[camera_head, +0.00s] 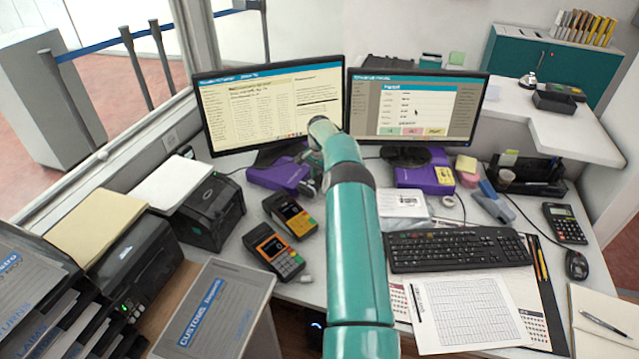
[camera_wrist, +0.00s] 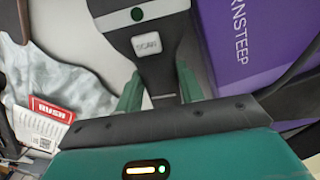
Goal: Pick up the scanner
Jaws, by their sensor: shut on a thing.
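The scanner (camera_wrist: 155,62) is dark, with a light button marked SCAN and a round green spot above it. In the wrist view it lies between the two green fingers of my gripper (camera_wrist: 160,88), which is shut on its narrow part. The scanner's far end runs out of the top of the wrist view. In the head view my teal arm reaches toward the monitors and hides most of the gripper and scanner. I cannot tell whether the scanner still touches the counter.
A purple box (camera_wrist: 258,45) lies close right of the scanner; it also shows in the head view (camera_head: 279,175). A crumpled grey bag with a RUSH label (camera_wrist: 50,110) lies left. Two monitors (camera_head: 270,105) (camera_head: 418,105) stand behind. Card terminals (camera_head: 273,250) and a keyboard (camera_head: 458,249) flank my arm.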

